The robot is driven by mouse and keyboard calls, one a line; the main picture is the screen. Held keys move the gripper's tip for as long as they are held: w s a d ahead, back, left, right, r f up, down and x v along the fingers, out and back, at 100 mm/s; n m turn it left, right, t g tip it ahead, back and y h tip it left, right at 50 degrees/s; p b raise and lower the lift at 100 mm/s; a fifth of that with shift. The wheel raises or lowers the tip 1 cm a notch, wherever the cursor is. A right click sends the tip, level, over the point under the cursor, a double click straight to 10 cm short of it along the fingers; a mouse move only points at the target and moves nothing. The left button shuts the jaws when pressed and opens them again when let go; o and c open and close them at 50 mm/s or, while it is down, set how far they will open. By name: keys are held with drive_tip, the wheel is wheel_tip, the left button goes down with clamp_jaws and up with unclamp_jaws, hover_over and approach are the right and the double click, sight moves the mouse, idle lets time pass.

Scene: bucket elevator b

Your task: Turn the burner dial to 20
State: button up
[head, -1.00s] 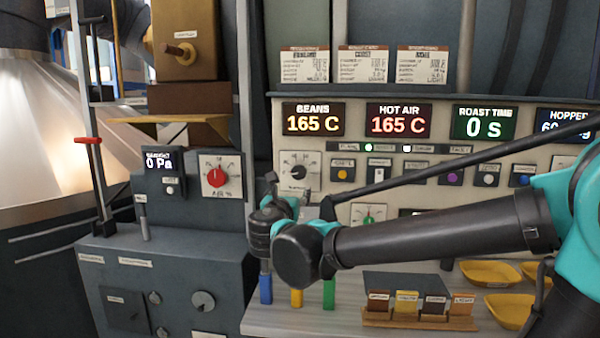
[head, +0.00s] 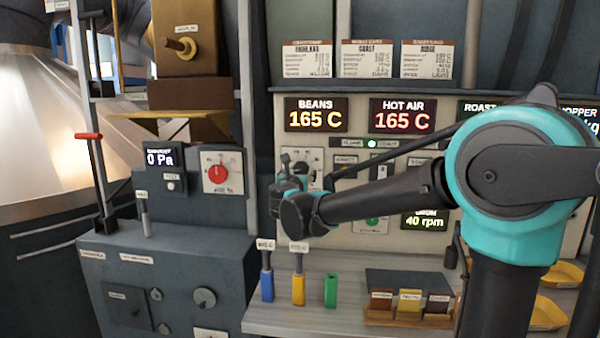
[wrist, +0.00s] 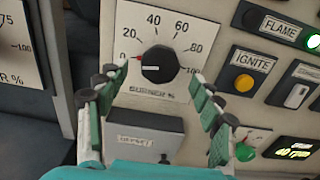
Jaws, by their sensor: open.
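The burner dial (wrist: 158,64) is a round black knob on a white plate marked "BURNER %" in the wrist view. Its white pointer line points left, close to the 0 end of the scale; the 20 mark (wrist: 130,32) is up and to the left of the knob. My gripper (wrist: 160,92) is open, with one finger at each side below the knob, and holds nothing. The left fingertip overlaps the lower left of the plate in the picture; I cannot tell whether it touches. In the head view my gripper (head: 285,165) is in front of the burner plate and hides the knob.
The ignite button (wrist: 243,83) and a flame light (wrist: 313,42) are right of the dial. A drawer-like labelled box (wrist: 140,134) is below it. The air dial (head: 218,172) is on the panel to the left. Colored-handled tools (head: 298,288) stand on the counter below.

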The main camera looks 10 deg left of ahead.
sight(301, 169)
drive_tip(key=shift+w, duration=1.5)
drive_tip(key=c, duration=1.2)
